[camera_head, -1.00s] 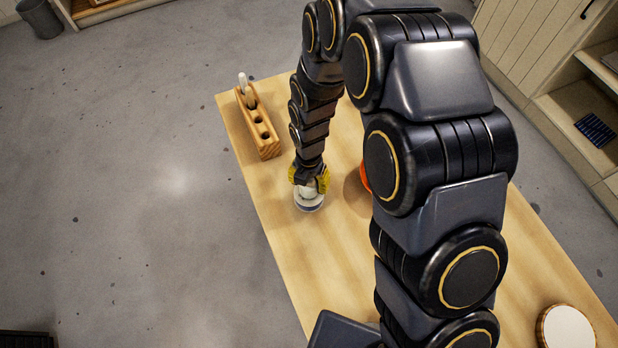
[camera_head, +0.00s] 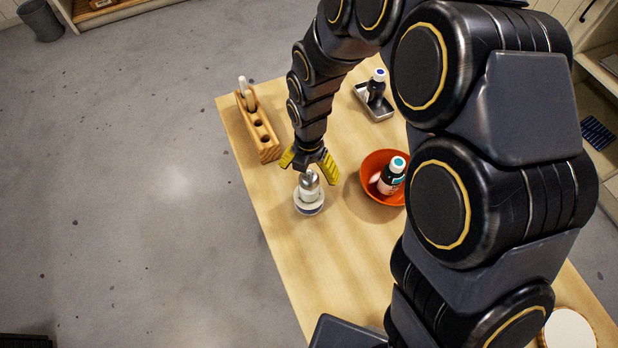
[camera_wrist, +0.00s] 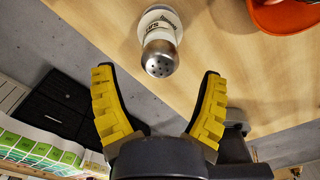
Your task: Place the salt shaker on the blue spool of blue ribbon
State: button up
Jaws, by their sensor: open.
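The salt shaker (camera_head: 309,187), white with a metal cap, stands upright on the spool (camera_head: 310,208). The spool's pale rim and a bluish band show around the shaker's foot. In the wrist view the shaker (camera_wrist: 160,45) shows its pierced cap and lettered body, with a pale edge of the spool behind it. My gripper (camera_head: 311,168) has its yellow fingers spread wide, just above and behind the shaker. In the wrist view the gripper (camera_wrist: 158,85) is empty, with the shaker beyond the fingertips and apart from them.
An orange bowl (camera_head: 370,170) holding a dark bottle (camera_head: 391,177) stands to the right. A wooden holder (camera_head: 265,143) is at the left table edge. A metal tray (camera_head: 378,111) with another bottle is farther back. Bare table lies in front of the spool.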

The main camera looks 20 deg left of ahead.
notch_tip(320, 180, up, 6)
jog(key=shift+r, duration=0.1)
jog(key=s+d+r+m, duration=0.3)
jog(key=d+r+m, duration=0.1)
jog(key=d+m, duration=0.45)
jog(key=s+d+r+m, duration=0.2)
jog(key=d+r+m, duration=0.3)
jog(key=d+m, duration=0.3)
jog(key=s+d+r+m+g, duration=0.1)
jog(key=s+d+m, duration=0.2)
jog(key=s+m, duration=0.3)
jog(key=s+d+r+m, duration=0.1)
jog(key=s+d+m, duration=0.2)
jog(key=m, duration=1)
jog(key=shift+s+r+g, duration=0.35)
jog(key=shift+s+g, duration=0.05)
jog(key=shift+s, duration=1.05)
jog(key=shift+m, duration=0.25)
